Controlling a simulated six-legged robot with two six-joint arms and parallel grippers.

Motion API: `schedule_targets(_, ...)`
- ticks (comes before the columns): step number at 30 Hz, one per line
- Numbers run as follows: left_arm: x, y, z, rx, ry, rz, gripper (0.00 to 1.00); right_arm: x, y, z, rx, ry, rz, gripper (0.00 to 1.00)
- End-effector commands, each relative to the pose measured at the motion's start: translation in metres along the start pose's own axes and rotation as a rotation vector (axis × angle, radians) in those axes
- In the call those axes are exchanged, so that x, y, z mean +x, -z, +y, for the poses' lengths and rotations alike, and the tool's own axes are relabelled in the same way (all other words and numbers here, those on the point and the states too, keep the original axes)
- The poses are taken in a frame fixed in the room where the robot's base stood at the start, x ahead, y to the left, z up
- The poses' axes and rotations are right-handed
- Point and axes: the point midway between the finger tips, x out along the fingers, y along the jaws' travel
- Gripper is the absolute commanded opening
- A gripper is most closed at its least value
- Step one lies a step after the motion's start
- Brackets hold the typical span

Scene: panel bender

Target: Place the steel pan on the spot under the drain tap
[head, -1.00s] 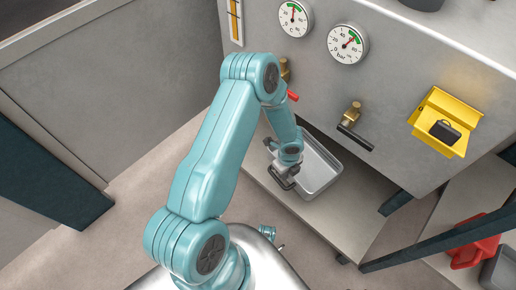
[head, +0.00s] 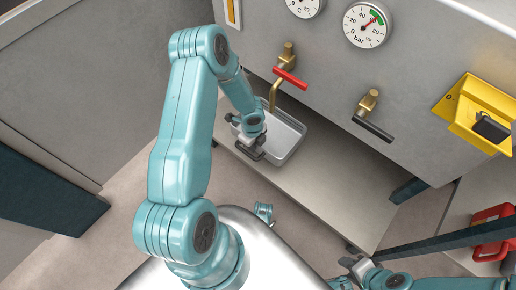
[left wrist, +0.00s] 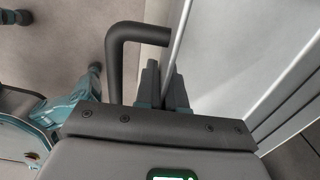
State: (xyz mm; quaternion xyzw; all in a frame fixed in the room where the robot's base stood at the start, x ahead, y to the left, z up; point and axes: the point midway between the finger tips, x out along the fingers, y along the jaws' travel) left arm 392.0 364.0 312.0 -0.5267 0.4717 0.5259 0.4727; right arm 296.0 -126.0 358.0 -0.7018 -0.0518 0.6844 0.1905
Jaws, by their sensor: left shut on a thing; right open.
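The steel pan (head: 284,144), a shallow grey tray, is at the shelf below the machine front, beneath the brass drain tap (head: 276,88) with the red lever. I cannot tell whether the pan touches the shelf. My left gripper (head: 250,150) is shut on the pan at its near left side; in the left wrist view the pan's thin rim (left wrist: 180,38) runs between the fingers (left wrist: 165,88). A dark bent bar (left wrist: 124,50) is beside them. No marked spot shows. My right gripper (head: 346,272) is open and empty at the bottom right.
A second brass tap (head: 368,102) with a black lever is on the machine front to the right. The pale shelf (head: 335,190) is bare right of the pan. A yellow box (head: 478,112) and a red container (head: 492,232) are further right. A dark beam crosses the lower right.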

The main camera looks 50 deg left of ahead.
Motion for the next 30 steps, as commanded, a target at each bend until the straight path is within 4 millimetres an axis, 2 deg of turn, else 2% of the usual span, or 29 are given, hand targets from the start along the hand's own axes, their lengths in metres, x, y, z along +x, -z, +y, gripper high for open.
schedule_targets(1, 0.017, 0.001, 0.0, 0.0, 0.0, 0.0, 0.0, 0.01, 0.002, 0.004, 0.004, 0.0, 0.004, 0.43)
schedule_targets(3, 0.027, 0.001, 0.0, -0.001, 0.001, 0.0, 0.0, 0.013, 0.003, 0.007, 0.007, -0.001, 0.008, 0.43)
schedule_targets(8, 0.039, 0.001, -0.001, -0.001, 0.001, -0.001, 0.0, 0.017, 0.005, 0.009, 0.011, -0.001, 0.013, 0.43)
schedule_targets(14, 0.07, -0.001, -0.001, -0.002, 0.0, -0.001, 0.0, 0.03, 0.008, 0.016, 0.019, -0.002, 0.021, 0.43)
schedule_targets(26, 0.074, -0.004, -0.002, -0.004, 0.002, -0.001, 0.0, 0.032, 0.01, 0.017, 0.021, -0.002, 0.026, 0.43)
schedule_targets(27, 0.074, -0.004, -0.001, -0.004, 0.001, -0.001, 0.15, 0.031, 0.011, 0.017, 0.02, -0.002, 0.027, 0.43)
schedule_targets(29, 0.073, -0.004, -0.001, -0.004, 0.001, -0.001, 0.34, 0.031, 0.011, 0.017, 0.02, -0.002, 0.027, 0.43)
schedule_targets(30, 0.073, -0.004, -0.001, -0.004, 0.001, -0.001, 0.34, 0.031, 0.01, 0.017, 0.02, -0.002, 0.027, 0.43)
